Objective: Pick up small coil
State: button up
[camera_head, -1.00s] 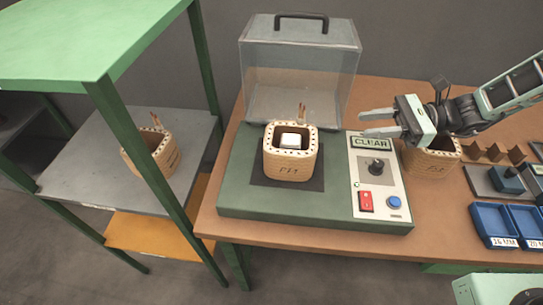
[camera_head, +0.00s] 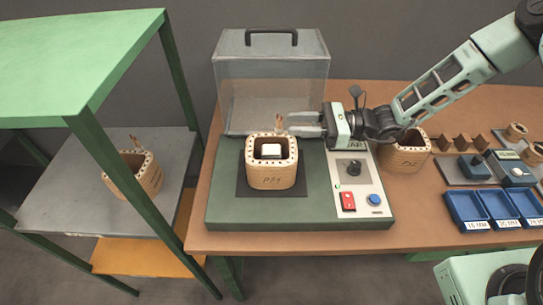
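A tan, square-walled coil (camera_head: 272,178) with dark lettering and a ring of holes in its rim stands upright on the dark pad of the green test unit. A white block (camera_head: 271,149) shows inside its opening, and a lead sticks up at its back. My gripper (camera_head: 289,124) is open and empty, its fingers pointing left, just behind and right of this coil's top in the picture. A similar coil (camera_head: 403,160) stands on the table, partly behind my arm. Another coil (camera_head: 135,175) is on the grey shelf. Smaller coils (camera_head: 516,131) (camera_head: 535,153) are at the far right.
The test unit (camera_head: 225,205) has a control panel (camera_head: 357,185) at its right. A clear cover with a handle (camera_head: 271,70) stands behind. A green shelf post (camera_head: 120,165) rises at left. Blue bins (camera_head: 487,208) and brown holders (camera_head: 454,143) are at right.

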aim_at(277, 134)
jog(key=a+p, duration=0.1)
jog(key=a, duration=0.3)
jog(key=shift+s+a+r+p, duration=0.2)
jog(key=shift+p, duration=0.2)
jog(key=shift+a+f, duration=0.1)
jog(key=shift+a, duration=0.35)
grip_shut()
jog(key=shift+w, duration=0.1)
dwell(0.6)
